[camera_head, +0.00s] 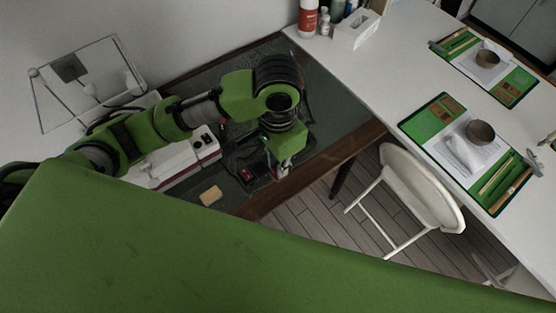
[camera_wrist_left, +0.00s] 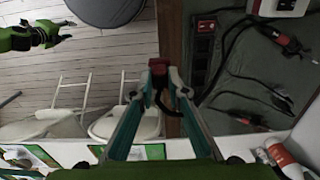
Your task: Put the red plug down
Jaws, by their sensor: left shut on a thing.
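In the left wrist view my left gripper (camera_wrist_left: 158,88) is shut on a red plug (camera_wrist_left: 158,66), held between the fingertips, with a black cable curving below it. The plug appears over the brown table edge, beside the dark power strip (camera_wrist_left: 202,58); its height above the table is hard to tell. In the head view my left gripper (camera_head: 270,160) points down near the front edge of the green mat (camera_head: 340,105), and the held plug is not clear there. My right gripper (camera_wrist_left: 68,30) shows at the upper left of the wrist view, empty, its fingers apart.
Another red plug (camera_wrist_left: 284,41) and black cables lie on the mat. A white and red device (camera_head: 190,165) and a tan block (camera_head: 210,195) are left of my gripper. A white chair (camera_head: 425,190) stands right of the table; bare mat lies behind the gripper.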

